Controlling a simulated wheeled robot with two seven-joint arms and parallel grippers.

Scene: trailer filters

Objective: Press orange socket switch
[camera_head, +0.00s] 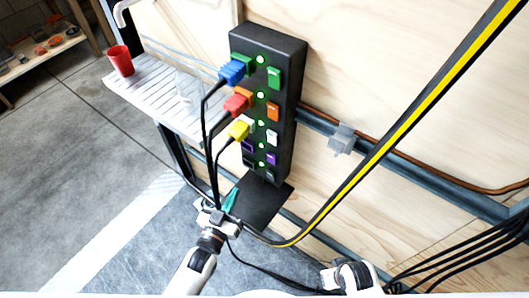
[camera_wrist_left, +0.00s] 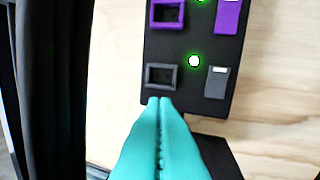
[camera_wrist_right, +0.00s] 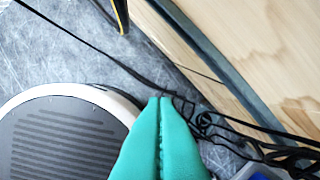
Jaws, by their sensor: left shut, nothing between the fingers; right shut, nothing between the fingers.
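A black power strip (camera_head: 290,85) is mounted on the wooden wall, with a column of coloured switches and lit green lights. The orange switch (camera_head: 273,111) is in the second row from the top, right of an orange-red plug (camera_head: 237,103). My left gripper (camera_head: 231,199) is shut and empty, its teal fingers just below the strip's lower end. In the left wrist view its fingertips (camera_wrist_left: 160,102) appear just below the dark socket (camera_wrist_left: 174,76); the orange switch is out of that view. My right gripper (camera_wrist_right: 160,102) is shut and empty, low over the floor, away from the strip.
Blue (camera_head: 232,71) and yellow (camera_head: 238,130) plugs trail black cables down the strip's left side. A yellow-black cable (camera_head: 385,140) crosses in front of the wall at right. A white slatted shelf (camera_head: 150,88) with a red cup (camera_head: 121,61) stands left.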

